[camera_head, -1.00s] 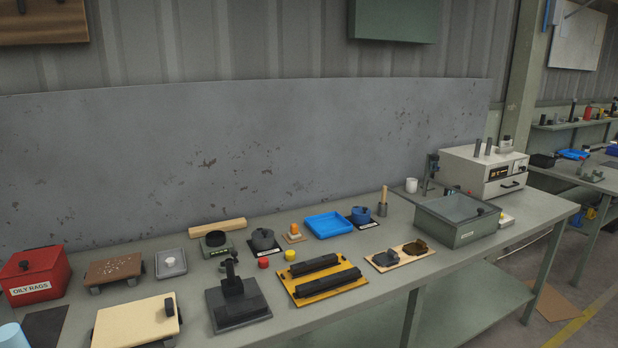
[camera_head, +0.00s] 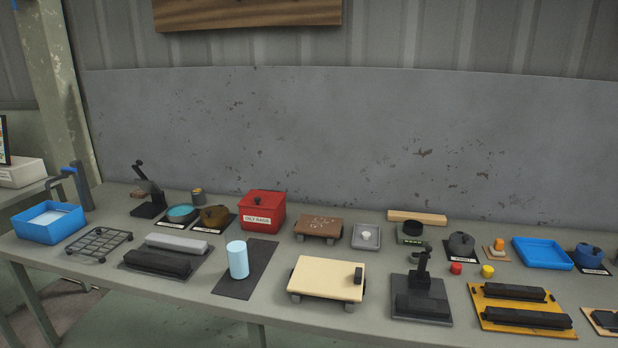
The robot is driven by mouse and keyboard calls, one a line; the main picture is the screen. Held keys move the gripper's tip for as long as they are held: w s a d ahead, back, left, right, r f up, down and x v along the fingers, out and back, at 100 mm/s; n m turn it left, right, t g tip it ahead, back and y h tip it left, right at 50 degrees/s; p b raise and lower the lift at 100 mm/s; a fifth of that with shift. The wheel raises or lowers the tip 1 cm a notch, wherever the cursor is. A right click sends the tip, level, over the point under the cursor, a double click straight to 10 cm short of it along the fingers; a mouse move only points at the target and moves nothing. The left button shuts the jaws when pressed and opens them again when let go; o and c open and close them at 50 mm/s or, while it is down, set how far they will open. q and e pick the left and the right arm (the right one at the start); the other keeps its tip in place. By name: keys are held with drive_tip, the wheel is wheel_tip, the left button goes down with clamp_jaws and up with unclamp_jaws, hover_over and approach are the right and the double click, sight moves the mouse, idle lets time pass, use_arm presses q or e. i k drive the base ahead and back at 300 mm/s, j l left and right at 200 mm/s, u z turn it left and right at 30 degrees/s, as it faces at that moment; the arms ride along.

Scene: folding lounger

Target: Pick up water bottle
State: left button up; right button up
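A light blue cylinder (camera_head: 238,260), which looks like the water bottle, stands upright on a dark mat (camera_head: 247,275) left of the middle of the workbench. It has no visible label, and nothing covers it. Neither of my grippers shows in the head view.
The workbench (camera_head: 190,290) is crowded. A red oily rags box (camera_head: 262,212) stands behind the bottle, a cream board (camera_head: 327,278) to its right, and dark and grey bars (camera_head: 157,261) to its left. A blue bin (camera_head: 49,222) and wire rack (camera_head: 99,244) are farther left.

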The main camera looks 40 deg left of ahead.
sight(234, 236)
drive_tip(key=u, duration=2.7)
